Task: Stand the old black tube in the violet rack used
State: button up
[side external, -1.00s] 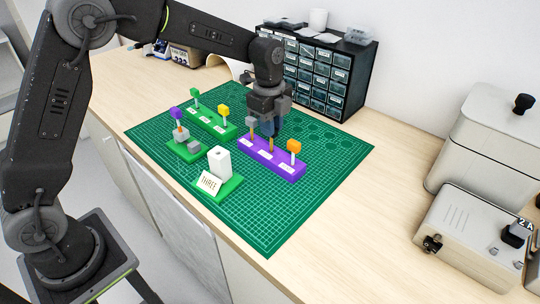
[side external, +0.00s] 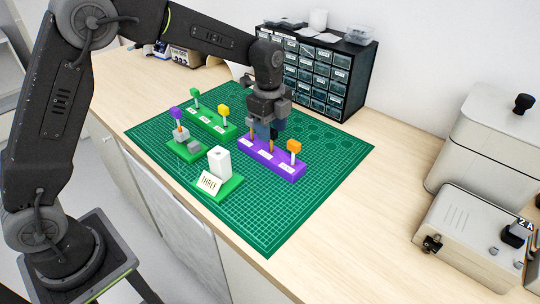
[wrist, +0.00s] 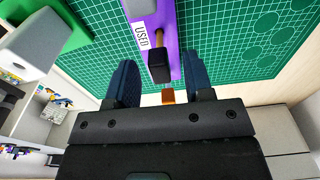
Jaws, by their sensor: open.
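The violet rack (side external: 288,172) stands on the green mat; its label (wrist: 142,36) reads USED in the wrist view. The black-capped tube (wrist: 159,66), with an amber body, appears to stand upright in the rack's middle place. In the wrist view, my gripper (wrist: 157,70) is open, with one blue finger on each side of the black cap. A grey-capped tube (wrist: 139,7) and an orange-capped tube (side external: 294,147) stand at the rack's other places.
A green rack (side external: 206,124) with green-capped and yellow-capped tubes stands at the back left. A green holder (side external: 186,152) has a violet-capped tube. A white block (side external: 219,162) stands behind a THREE card (side external: 210,183). A drawer cabinet (side external: 318,75) is behind. The mat's front right is clear.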

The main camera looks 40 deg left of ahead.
jog(key=shift+r, duration=0.15)
notch_tip(320, 180, up, 14)
jog(key=shift+a+f, duration=0.2)
jog(key=shift+a, duration=0.25)
jog(key=s+a+r+n+t, duration=0.2)
jog(key=s+r+n+t, duration=0.15)
jog(key=s+n, duration=0.85)
jog(key=s+f+n+t, duration=0.1)
jog(key=s+f+n, duration=0.1)
jog(key=s, duration=0.6)
jog(key=s+a+f+n+t, duration=0.1)
jog(key=s+f+n, duration=0.2)
jog(key=s, duration=0.4)
jog(key=shift+s+f+n+y, duration=0.3)
jog(key=shift+s+f+n, duration=0.1)
jog(key=shift+n, duration=0.2)
